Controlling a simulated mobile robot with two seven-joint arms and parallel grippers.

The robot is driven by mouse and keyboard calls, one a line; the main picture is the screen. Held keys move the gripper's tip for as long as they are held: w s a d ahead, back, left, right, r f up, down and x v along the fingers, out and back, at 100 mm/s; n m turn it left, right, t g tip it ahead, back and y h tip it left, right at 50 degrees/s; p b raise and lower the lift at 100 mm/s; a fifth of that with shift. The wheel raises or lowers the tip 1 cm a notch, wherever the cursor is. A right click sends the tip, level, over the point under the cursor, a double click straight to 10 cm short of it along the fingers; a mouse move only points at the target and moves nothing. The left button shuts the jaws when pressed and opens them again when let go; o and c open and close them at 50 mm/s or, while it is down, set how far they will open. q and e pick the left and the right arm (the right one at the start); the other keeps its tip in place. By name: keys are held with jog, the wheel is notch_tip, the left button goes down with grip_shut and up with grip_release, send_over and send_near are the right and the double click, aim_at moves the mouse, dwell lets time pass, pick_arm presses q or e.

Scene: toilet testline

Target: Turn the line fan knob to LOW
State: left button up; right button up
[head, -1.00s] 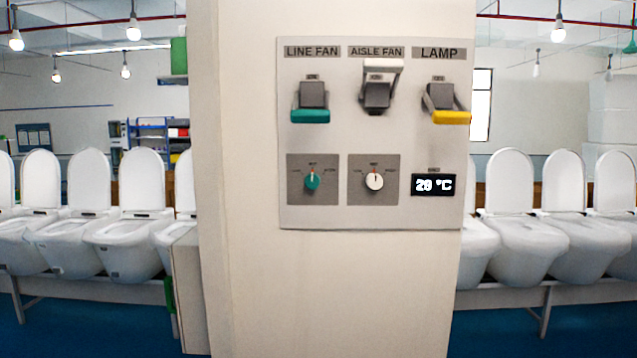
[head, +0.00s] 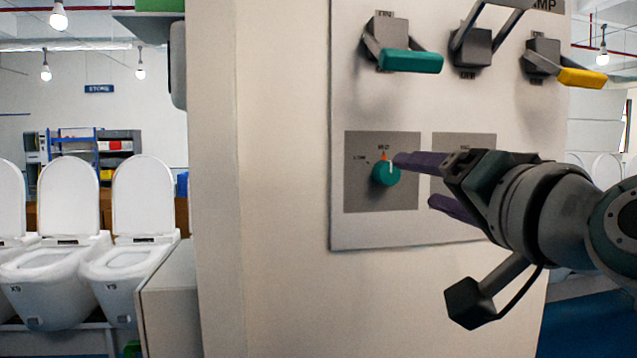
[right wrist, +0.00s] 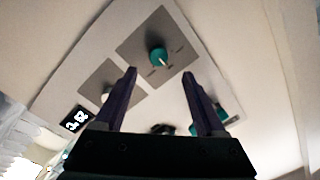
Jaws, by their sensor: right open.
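The line fan knob is a teal round knob (head: 386,173) on a grey square plate of the wall panel (head: 375,232). Its white pointer mark is directed up, close to the orange mark at the top middle of its scale. My right gripper (head: 412,182) is open, with purple fingers, just right of the knob and apart from it as far as I can tell. In the right wrist view the knob (right wrist: 157,56) lies beyond and between the open fingertips (right wrist: 161,72), with nothing held. The aisle fan knob is hidden behind my right gripper in the head view. My left gripper is not in view.
Above the knobs are a teal-handled lever (head: 411,61), a grey-handled lever (head: 473,46) and a yellow-handled lever (head: 581,78). The temperature display (right wrist: 75,119) shows in the right wrist view. White toilets (head: 143,215) stand left of the pillar. The pillar face left of the panel is clear.

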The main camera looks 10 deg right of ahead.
aim_at(390, 175)
jog(key=w+b, duration=0.3)
jog(key=w, duration=0.4)
jog(key=shift+w+a+f+b, duration=0.1)
jog(key=shift+w+f+b, duration=0.05)
jog(key=shift+b, duration=0.25)
jog(key=shift+w+a, duration=0.1)
jog(key=shift+w, duration=0.65)
jog(key=c, duration=0.3)
grip_shut()
